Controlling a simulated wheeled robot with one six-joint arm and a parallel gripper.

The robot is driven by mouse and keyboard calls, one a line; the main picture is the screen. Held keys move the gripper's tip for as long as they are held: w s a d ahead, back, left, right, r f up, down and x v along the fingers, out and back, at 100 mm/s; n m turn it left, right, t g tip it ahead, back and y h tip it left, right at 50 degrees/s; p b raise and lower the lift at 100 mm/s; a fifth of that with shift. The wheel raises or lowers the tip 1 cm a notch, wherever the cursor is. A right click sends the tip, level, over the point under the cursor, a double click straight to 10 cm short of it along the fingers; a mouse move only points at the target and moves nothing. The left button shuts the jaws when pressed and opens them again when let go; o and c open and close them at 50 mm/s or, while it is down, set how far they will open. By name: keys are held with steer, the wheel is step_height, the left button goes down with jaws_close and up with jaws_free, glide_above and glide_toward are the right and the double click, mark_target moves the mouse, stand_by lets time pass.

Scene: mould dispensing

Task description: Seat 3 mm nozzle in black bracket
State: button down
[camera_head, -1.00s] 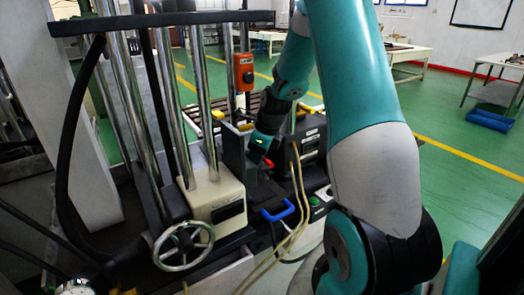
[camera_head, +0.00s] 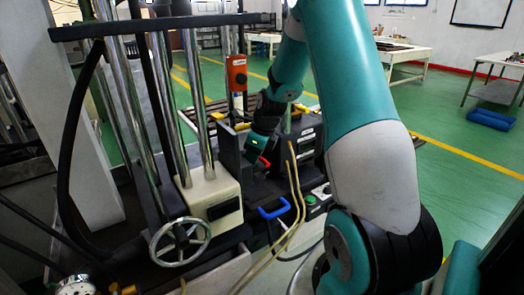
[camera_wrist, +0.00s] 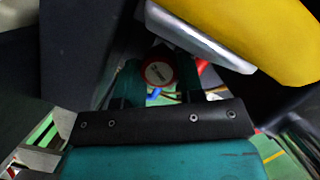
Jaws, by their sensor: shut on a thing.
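My gripper (camera_wrist: 158,84) has its two teal fingers closed on a round piece (camera_wrist: 158,73) with a red rim and a pale, marked face. I take it to be the nozzle; its marking is too small to read. In the head view my gripper (camera_head: 255,152) hangs low beside the dark machine block. Dark surfaces stand close on both sides in the wrist view, but I cannot tell which, if any, is the black bracket. Whether the piece touches anything is also unclear.
A large yellow part (camera_wrist: 265,35) lies close at the wrist view's upper right. In the head view, an orange control box (camera_head: 236,73), a pale block (camera_head: 210,196), a handwheel (camera_head: 180,243), a blue handle (camera_head: 273,209) and beige hoses (camera_head: 297,190) crowd the machine. Open green floor lies beyond.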

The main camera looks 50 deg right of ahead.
steer(key=shift+s+a+f, duration=0.25)
steer(key=shift+s+f, duration=0.05)
steer(key=shift+f, duration=0.4)
steer(key=shift+s+a+f, duration=0.25)
steer(key=shift+s+f, duration=0.05)
steer(key=shift+f, duration=0.35)
steer(key=c, duration=0.8)
jaws_free()
steer(key=shift+a, duration=0.1)
steer(key=shift+o, duration=0.7)
steer(key=shift+r, duration=0.4)
steer(key=shift+w+d+r+b, duration=0.25)
steer(key=shift+w+r, duration=0.1)
steer(key=shift+r, duration=0.25)
steer(key=shift+w+d+r+b, duration=0.1)
steer(key=shift+w+r+b, duration=0.15)
steer(key=shift+r, duration=0.3)
steer(key=r, duration=0.2)
steer(key=d+r, duration=0.1)
steer(key=r, duration=0.1)
steer(key=shift+w, duration=0.35)
step_height(320, 180, up, 11)
glide_above(255, 169)
steer(key=s+d, duration=0.2)
steer(key=s, duration=0.2)
steer(key=shift+s+r, duration=0.35)
steer(key=shift+r, duration=0.15)
